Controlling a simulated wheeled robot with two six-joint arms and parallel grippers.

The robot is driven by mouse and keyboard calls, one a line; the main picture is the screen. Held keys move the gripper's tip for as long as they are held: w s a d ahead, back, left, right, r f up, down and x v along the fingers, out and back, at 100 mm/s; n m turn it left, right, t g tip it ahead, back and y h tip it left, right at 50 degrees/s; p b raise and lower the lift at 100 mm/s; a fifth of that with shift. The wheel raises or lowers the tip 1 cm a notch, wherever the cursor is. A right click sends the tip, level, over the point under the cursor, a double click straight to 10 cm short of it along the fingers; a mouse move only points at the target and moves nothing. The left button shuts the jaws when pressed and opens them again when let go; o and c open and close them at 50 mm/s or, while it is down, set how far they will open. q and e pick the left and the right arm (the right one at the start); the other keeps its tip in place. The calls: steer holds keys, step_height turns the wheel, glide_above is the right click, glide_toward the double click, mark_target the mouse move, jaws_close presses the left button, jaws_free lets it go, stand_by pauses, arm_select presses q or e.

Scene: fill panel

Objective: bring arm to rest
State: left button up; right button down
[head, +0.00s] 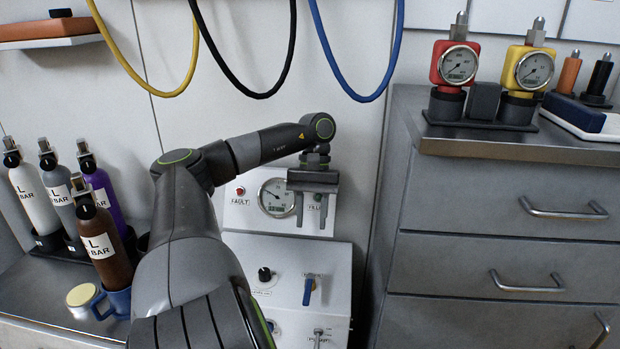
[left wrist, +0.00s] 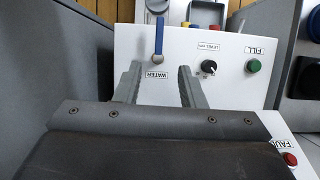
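My left gripper (head: 311,210) hangs at the end of my bent left arm, in front of the white panel (head: 232,218). Its two fingers point down, and they are apart with nothing between them. The left wrist view also shows the fingers (left wrist: 158,70) spread and empty, with the panel face (left wrist: 230,85) beyond. There the blue lever (left wrist: 159,36) marked WATER lies past the fingertips, seemingly apart from them. The gripper partly covers the FILL part of the panel in the head view. My right gripper is in neither view.
A drawer cabinet (head: 490,205) stands right, bearing red (head: 455,65) and yellow (head: 528,70) gauge units. Yellow, black and blue hoses (head: 357,95) hang above. The panel has a gauge (head: 276,198).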

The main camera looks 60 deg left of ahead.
arm_select(q)
steer(key=shift+w+a+r, duration=0.15)
steer(key=shift+a+r, duration=0.05)
steer(key=shift+r, duration=0.45)
steer(key=shift+f, duration=0.1)
